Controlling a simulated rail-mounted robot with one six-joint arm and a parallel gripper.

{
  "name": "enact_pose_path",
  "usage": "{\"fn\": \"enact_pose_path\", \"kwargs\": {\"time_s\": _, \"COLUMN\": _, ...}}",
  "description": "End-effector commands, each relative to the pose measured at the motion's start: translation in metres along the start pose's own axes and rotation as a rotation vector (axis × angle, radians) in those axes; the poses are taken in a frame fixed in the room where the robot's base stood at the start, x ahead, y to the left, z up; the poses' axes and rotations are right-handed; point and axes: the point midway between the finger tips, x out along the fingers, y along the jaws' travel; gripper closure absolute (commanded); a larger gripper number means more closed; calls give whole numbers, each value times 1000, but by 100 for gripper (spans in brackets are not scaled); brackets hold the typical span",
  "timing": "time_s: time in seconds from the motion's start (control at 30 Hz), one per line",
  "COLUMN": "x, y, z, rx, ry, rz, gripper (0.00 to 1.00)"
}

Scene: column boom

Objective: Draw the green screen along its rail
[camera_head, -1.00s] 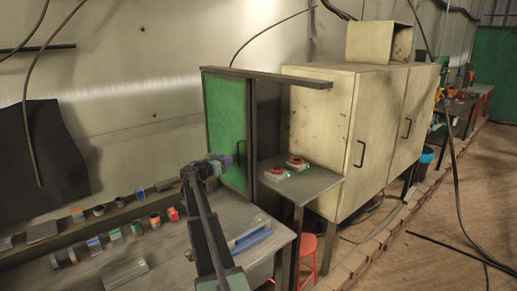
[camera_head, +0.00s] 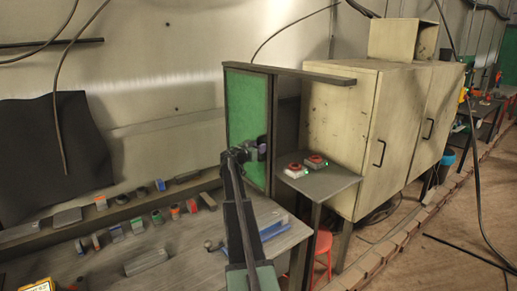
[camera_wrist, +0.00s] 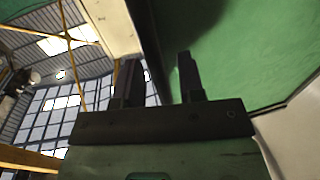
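The green screen (camera_head: 245,105) stands upright in a dark frame at the back of the bench in the head view. Its dark overhead rail (camera_head: 300,74) runs right, past the screen, in front of the cabinet. My gripper (camera_head: 258,149) is in front of the screen's right part, where it hides the dark handle. In the wrist view the two dark fingers (camera_wrist: 160,82) are apart, and the green screen (camera_wrist: 245,50) fills the right side. A dark upright bar passes behind or between the fingers; I cannot tell if they touch it.
A small shelf (camera_head: 325,186) with two red-topped button boxes (camera_head: 305,166) stands right of the screen. A cream cabinet (camera_head: 345,130) is behind it. The bench (camera_head: 180,245) holds several small coloured blocks. A red stool (camera_head: 322,245) stands below the shelf.

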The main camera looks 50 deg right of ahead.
Motion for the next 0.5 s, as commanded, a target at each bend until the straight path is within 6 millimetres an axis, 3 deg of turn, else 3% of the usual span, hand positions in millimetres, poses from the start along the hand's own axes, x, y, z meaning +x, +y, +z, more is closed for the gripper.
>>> {"fn": "enact_pose_path", "kwargs": {"time_s": 0.07, "x": 0, "y": 0, "z": 0, "rx": 0, "ry": 0, "rz": 0, "gripper": 64}}
{"fn": "enact_pose_path", "kwargs": {"time_s": 0.3, "x": 0, "y": 0, "z": 0, "rx": 0, "ry": 0, "rz": 0, "gripper": 99}}
{"fn": "enact_pose_path", "kwargs": {"time_s": 0.5, "x": -1, "y": 0, "z": 0, "rx": 0, "ry": 0, "rz": 0, "gripper": 100}}
